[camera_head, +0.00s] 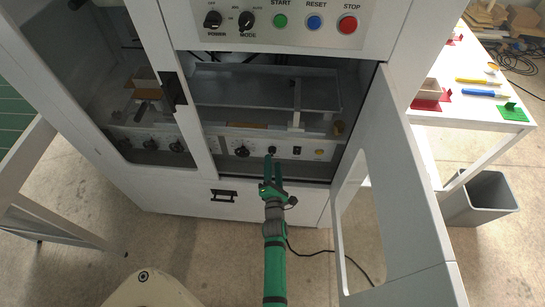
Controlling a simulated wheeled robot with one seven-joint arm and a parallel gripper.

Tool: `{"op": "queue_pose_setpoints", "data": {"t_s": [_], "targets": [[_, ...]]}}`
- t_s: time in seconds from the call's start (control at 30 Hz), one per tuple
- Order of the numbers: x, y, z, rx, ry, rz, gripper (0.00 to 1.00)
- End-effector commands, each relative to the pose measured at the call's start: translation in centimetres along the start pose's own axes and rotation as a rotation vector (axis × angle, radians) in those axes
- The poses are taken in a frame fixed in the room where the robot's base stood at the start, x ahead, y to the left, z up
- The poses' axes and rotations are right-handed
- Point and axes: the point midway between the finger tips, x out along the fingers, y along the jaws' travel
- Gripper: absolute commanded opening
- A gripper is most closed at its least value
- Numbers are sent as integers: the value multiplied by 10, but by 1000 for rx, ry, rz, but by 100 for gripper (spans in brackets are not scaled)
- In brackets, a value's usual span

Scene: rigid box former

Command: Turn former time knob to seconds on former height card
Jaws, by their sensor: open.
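The box former is a white cabinet with its right bay open. Low inside that bay is a control strip (222,144) with a larger black knob (241,151) and a smaller dark knob (272,150). I cannot read their labels, so I cannot tell which is the time knob. My green gripper (269,163) points up into the bay, in front of the strip just below the smaller knob. Its jaws are open, and whether they touch the knob is unclear. I cannot make out a height card in this view.
The former's white door (400,170) stands open on the right. Above are the POWER and MODE knobs (247,20) and START, RESET and STOP buttons (347,24). A white table (470,60) with coloured items stands at the right, near a grey bin (485,200). A cable lies on the floor.

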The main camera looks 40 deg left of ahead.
Motion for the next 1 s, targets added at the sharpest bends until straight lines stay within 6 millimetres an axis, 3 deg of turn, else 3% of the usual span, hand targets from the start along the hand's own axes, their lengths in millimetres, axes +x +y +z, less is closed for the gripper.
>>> {"op": "queue_pose_setpoints", "data": {"t_s": [0.5, 1.0], "targets": [[34, 2, 0, 0, -3, 4, 44], [42, 1, -1, 4, 0, 0, 44]]}}
